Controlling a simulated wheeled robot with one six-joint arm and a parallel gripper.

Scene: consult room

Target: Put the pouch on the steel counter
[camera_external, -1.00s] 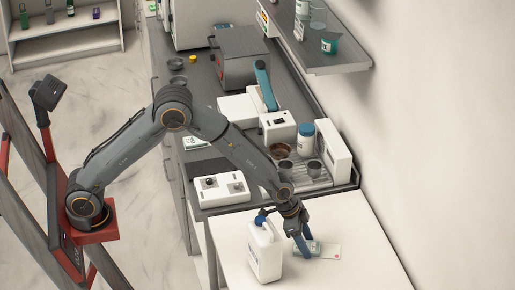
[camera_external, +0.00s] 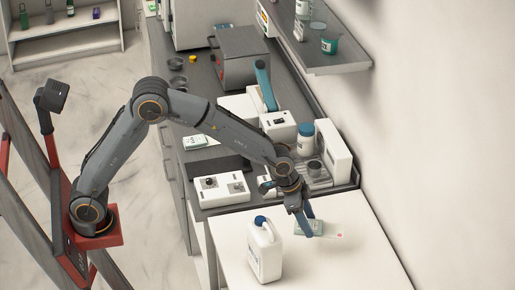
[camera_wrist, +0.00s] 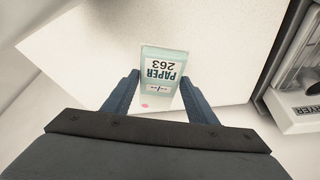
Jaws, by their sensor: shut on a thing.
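The pouch (camera_wrist: 163,69) is a flat pale green packet labelled "PAPER 263". My gripper (camera_wrist: 160,80) is shut on it, with one blue finger along each side. In the external view my gripper (camera_external: 308,233) points down over the white table, and the pouch (camera_external: 331,230) sticks out to its right. The pouch looks raised slightly above the tabletop; the exact gap is hard to tell. The steel counter (camera_external: 203,80) is the dark grey worktop behind the white table, along the wall. My arm covers part of it.
A white jug (camera_external: 264,252) with a blue cap stands on the white table (camera_external: 355,262), just left of my gripper. The counter's near end holds a white control box (camera_external: 221,189), a dark flat pad (camera_external: 222,165) and a white machine (camera_external: 334,152). A shelf (camera_external: 325,62) overhangs the right side.

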